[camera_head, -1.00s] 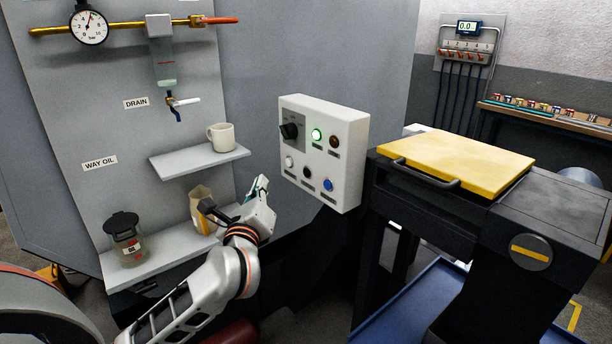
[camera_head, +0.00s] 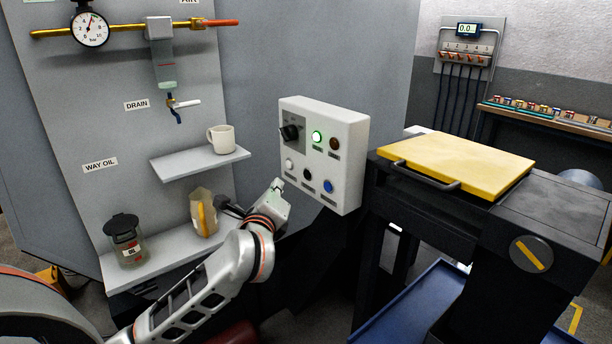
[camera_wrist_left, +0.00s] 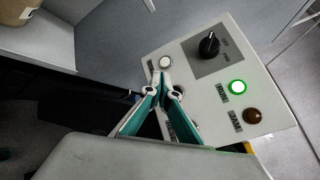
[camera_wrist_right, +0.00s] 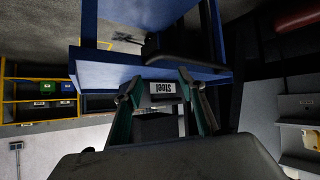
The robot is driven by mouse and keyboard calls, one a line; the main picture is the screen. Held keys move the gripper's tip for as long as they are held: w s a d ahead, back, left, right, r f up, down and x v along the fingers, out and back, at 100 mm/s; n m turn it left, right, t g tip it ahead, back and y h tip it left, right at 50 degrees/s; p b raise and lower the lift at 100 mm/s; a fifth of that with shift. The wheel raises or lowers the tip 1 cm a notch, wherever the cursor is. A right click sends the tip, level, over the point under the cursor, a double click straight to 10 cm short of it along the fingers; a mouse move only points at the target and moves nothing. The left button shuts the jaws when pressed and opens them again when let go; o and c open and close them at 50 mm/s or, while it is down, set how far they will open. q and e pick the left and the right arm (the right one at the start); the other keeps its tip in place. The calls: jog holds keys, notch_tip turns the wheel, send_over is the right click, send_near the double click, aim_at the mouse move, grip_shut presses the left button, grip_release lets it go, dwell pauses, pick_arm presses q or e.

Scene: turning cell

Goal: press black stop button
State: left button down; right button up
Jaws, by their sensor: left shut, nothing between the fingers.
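A white control box (camera_head: 352,160) on the grey machine wall carries a black stop button (camera_head: 308,174), in the lower row between a white button (camera_head: 289,163) and a blue button (camera_head: 328,186). My left gripper (camera_head: 278,184) is shut and empty, just left of the box's lower left part. Contact cannot be told. My right gripper (camera_wrist_right: 160,82) is open in the right wrist view.
The box also has a black knob (camera_head: 290,132), a lit green lamp (camera_head: 316,137) and a brown one (camera_head: 334,143). Left are shelves with a mug (camera_head: 221,138), a tan jug (camera_head: 203,212) and an oil jar (camera_head: 125,240). A yellow-topped unit (camera_head: 460,160) stands right.

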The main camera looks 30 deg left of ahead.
pick_arm(q)
jog(key=shift+w+d+b, duration=0.1)
jog(key=shift+w+d, duration=0.25)
jog(key=shift+w, duration=0.55)
jog(key=shift+w+d+b, duration=0.1)
jog(key=shift+w+d, duration=0.3)
jog(key=shift+w, duration=0.45)
jog(key=shift+w+d+b, duration=0.1)
jog(key=shift+w+d, duration=0.25)
jog(key=shift+w, duration=0.55)
jog(key=shift+w+d, duration=0.15)
jog(key=shift+w, duration=0.25)
jog(key=shift+w+d+b, duration=0.15)
jog(key=shift+w+b, duration=0.15)
jog(key=shift+s, duration=0.1)
dwell(0.4)
jog(key=shift+s+a, duration=0.3)
jog(key=shift+s, duration=0.35)
jog(key=s, duration=0.1)
jog(key=s+a, duration=0.1)
jog(key=s, duration=0.1)
jog(key=s+a, duration=0.1)
jog(key=shift+s, duration=0.3)
